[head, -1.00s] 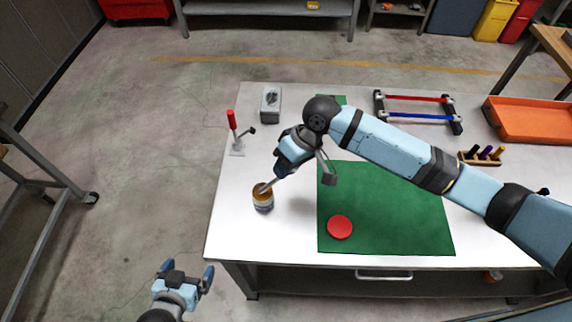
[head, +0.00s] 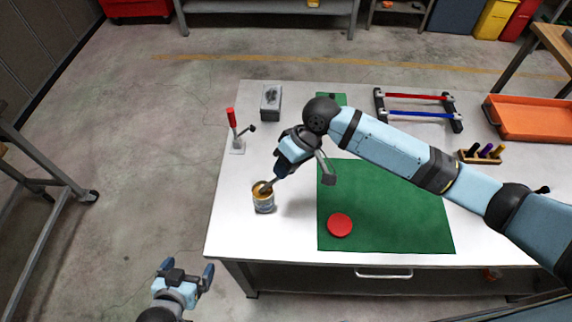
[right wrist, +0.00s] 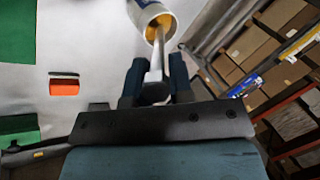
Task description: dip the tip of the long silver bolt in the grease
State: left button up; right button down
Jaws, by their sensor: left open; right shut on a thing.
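An open grease can (head: 264,205) with yellowish contents stands on the white table, left of the green mat. My right gripper (head: 279,174) is above and slightly right of the can and is shut on the long silver bolt (right wrist: 157,62). In the right wrist view the bolt runs from between the fingers to the mouth of the can (right wrist: 143,13), its far end against the yellow grease (right wrist: 163,24). How deep the tip sits cannot be told. My left gripper (head: 186,275) is open and empty, off the table's front left corner.
A red disc (head: 340,225) lies on the green mat (head: 390,210). A red-handled clamp (head: 233,130) and a grey block (head: 271,102) stand behind the can. A rack (head: 418,98), a peg holder (head: 481,156) and an orange tray (head: 530,120) are at the right.

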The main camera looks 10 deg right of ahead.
jog(key=shift+s+f+p, duration=0.1)
jog(key=shift+f+p, duration=0.05)
jog(key=shift+p, duration=0.35)
dwell(1.8)
notch_tip(320, 180, up, 7)
jog(key=p, duration=0.4)
dwell(0.5)
dwell(0.6)
